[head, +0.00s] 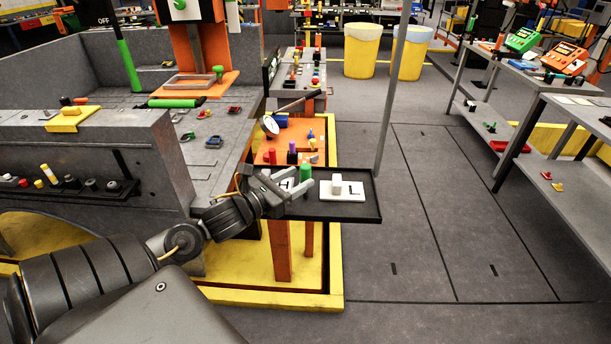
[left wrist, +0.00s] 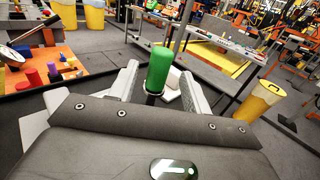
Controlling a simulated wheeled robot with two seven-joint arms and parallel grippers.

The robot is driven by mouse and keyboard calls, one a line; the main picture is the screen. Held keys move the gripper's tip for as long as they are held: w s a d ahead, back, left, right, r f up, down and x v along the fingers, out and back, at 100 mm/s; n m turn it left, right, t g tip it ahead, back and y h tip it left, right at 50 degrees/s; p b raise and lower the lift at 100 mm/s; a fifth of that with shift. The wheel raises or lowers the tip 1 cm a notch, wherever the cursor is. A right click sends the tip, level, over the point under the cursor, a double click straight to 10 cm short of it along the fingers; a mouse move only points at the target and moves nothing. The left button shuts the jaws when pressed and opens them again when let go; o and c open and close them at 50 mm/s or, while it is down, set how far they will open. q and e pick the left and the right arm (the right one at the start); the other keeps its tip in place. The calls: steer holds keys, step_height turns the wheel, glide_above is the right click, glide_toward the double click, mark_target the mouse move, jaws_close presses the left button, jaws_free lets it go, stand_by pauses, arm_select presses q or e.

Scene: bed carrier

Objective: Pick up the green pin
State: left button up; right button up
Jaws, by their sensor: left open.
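The green pin (head: 306,172) stands upright on the near part of a dark tray (head: 360,217), at a white plate marked with a letter. My left gripper (head: 297,185) is open and low over the tray, its fingers around the pin. In the left wrist view the green pin (left wrist: 159,68) stands between the two open fingers of my left gripper (left wrist: 160,88), with gaps visible on both sides. The pin's lower end is partly hidden by the gripper. My right gripper is in neither view.
A white block (head: 337,183) stands on another white plate (head: 349,195) on the tray, right of the pin. An orange board (head: 278,140) with several coloured pins and a round-headed tool lies behind. A thin grey post (head: 390,100) rises at the tray's back right.

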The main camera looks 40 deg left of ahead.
mark_target(301, 176)
arm_select(q)
steer(key=shift+w+d+f+p, duration=0.15)
steer(key=shift+w+p, duration=0.35)
steer(key=shift+w, duration=1.3)
jaws_close()
